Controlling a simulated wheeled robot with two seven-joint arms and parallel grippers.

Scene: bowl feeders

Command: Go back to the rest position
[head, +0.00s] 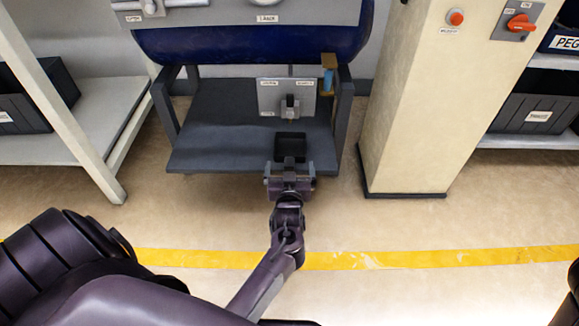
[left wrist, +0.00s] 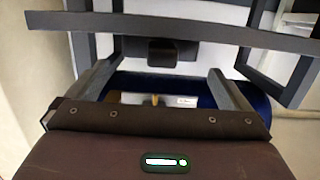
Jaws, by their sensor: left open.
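I cannot tell whether the gripper touches the shelf. My right gripper is not in view.
The grey shelf (head: 210,120) carries a small panel with a lever (head: 290,105), below the blue drum (head: 250,42). A beige pillar (head: 425,100) with red knobs stands to the right. White racks with dark bins (head: 530,112) flank both sides. The floor (head: 400,225) in front is clear.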

